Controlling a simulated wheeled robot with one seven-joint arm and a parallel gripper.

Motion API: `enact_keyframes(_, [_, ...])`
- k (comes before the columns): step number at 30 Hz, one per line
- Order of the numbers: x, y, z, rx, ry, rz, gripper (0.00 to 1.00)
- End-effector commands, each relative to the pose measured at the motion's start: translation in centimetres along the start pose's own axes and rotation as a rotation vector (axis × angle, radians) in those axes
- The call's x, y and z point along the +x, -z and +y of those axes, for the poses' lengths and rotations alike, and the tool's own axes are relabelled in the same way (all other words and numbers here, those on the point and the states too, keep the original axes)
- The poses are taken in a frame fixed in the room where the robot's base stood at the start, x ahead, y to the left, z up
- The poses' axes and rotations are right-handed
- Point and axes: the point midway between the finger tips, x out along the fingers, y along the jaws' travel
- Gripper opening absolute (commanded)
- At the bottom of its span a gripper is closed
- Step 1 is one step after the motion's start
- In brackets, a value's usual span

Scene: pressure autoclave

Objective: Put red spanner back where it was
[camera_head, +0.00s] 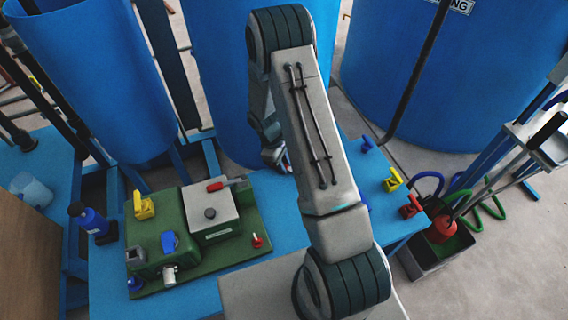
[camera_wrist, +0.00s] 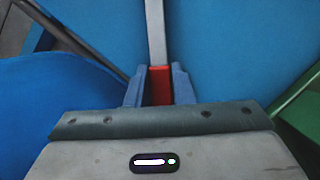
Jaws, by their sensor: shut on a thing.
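The red spanner shows in the wrist view as a red grip (camera_wrist: 160,86) with a straight grey shaft running up out of the picture. My gripper (camera_wrist: 159,72) is shut on the red part, one blue finger on each side of it. The spanner's far end is out of view. In the head view my gripper (camera_head: 279,160) is beyond the far edge of the blue table, in front of a blue tank, and is partly hidden by my arm. The spanner is hardly discernible there.
A blue table (camera_head: 112,295) carries a green-based machine (camera_head: 205,262) with a grey block and a red-handled part (camera_head: 216,186). Blue, yellow and red valve-like pieces (camera_head: 392,180) stand along the table's right. Large blue tanks (camera_head: 100,75) stand behind.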

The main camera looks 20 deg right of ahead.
Motion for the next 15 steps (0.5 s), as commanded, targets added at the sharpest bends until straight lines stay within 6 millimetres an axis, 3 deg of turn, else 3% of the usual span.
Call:
enact_keyframes(1, [1.3, 0.05, -0.58, -0.004, 0.013, -0.005, 0.0])
enact_keyframes(2, [1.31, 0.05, -0.59, -0.004, 0.013, -0.005, 0.3])
enact_keyframes(4, [1.35, 0.05, -0.65, -0.004, 0.014, -0.006, 0.47])
enact_keyframes(15, [1.33, 0.43, -1.05, -0.008, 0.017, -0.003, 0.47])
